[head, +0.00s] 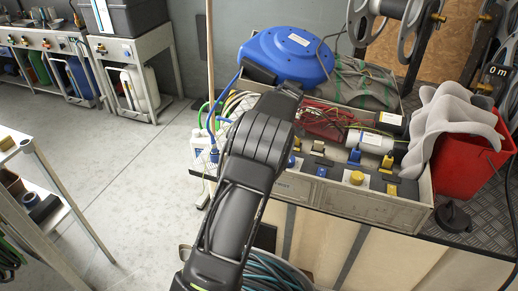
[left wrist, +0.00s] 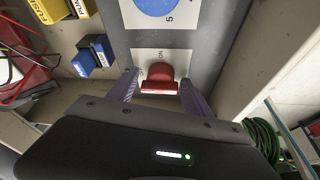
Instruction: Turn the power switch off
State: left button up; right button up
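The power switch (left wrist: 159,76) is a red rocker or lever on a white plate marked ON, seen in the left wrist view. My left gripper (left wrist: 159,82) is open, with one finger on each side of the red switch. Gaps show between the fingers and the switch, and I cannot tell if either touches it. In the head view my left arm (head: 245,160) reaches over the left end of the grey crate, hiding the switch and the gripper's fingers. My right gripper is in neither view.
A grey crate (head: 395,216) holds cables, bottles, and blue and yellow fittings. A blue reel (head: 285,55) stands behind it, and a red bucket (head: 470,165) is at the right. In the left wrist view a blue disc (left wrist: 157,5) and blue blocks (left wrist: 94,56) lie close to the switch.

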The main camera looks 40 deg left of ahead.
pick_arm(q)
jog(key=shift+r, duration=0.1)
jog(key=v, duration=0.7)
jog(key=shift+r, duration=0.3)
jog(key=shift+d, duration=0.15)
